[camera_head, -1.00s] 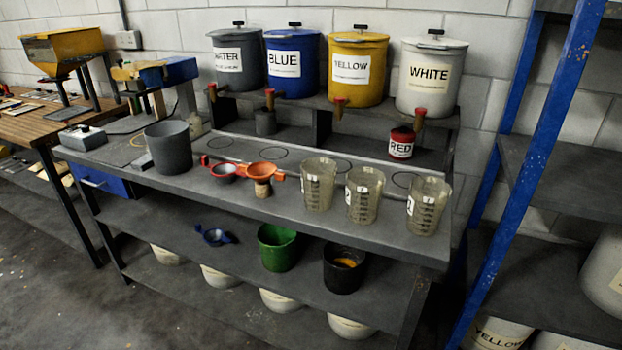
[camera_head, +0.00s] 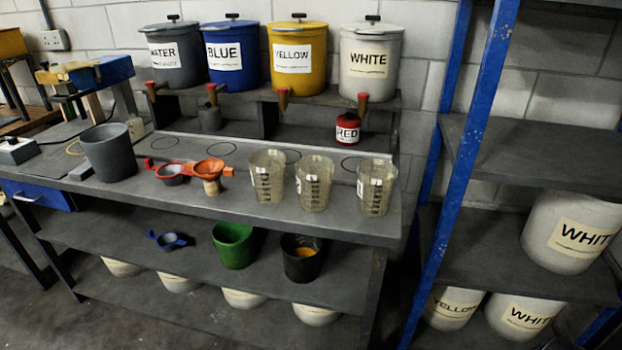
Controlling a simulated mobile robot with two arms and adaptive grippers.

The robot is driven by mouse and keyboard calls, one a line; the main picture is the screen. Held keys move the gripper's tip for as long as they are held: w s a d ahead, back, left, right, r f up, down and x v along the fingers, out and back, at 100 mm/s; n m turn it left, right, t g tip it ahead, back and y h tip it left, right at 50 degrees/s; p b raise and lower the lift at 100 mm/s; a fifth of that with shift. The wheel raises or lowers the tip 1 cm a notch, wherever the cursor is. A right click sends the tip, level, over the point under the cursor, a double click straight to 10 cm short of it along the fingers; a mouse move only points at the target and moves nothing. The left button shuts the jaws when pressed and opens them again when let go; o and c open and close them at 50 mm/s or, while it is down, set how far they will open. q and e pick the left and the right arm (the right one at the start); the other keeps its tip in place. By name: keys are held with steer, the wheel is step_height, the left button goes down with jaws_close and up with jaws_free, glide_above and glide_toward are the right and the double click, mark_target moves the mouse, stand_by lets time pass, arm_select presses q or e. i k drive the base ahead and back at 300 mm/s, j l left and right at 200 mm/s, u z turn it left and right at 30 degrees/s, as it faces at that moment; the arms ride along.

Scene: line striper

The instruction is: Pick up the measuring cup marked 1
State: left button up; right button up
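Three clear measuring cups stand upright in a row on the grey workbench (camera_head: 225,205), toward its right end: a left cup (camera_head: 267,178), a middle cup (camera_head: 314,184) and a right cup (camera_head: 376,188). Each has dark graduation lines and a small white label. The label marks are too small to read surely, so I cannot tell which cup is marked 1. Neither of my grippers shows in the head view.
Orange and red funnels (camera_head: 208,170) and a grey bucket (camera_head: 108,153) stand left of the cups. Behind are a small RED can (camera_head: 347,130) and lidded tanks with taps, including the WHITE tank (camera_head: 370,65). A blue shelf post (camera_head: 468,150) rises at right.

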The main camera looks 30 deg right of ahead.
mark_target(375, 189)
steer(key=z, duration=1.4)
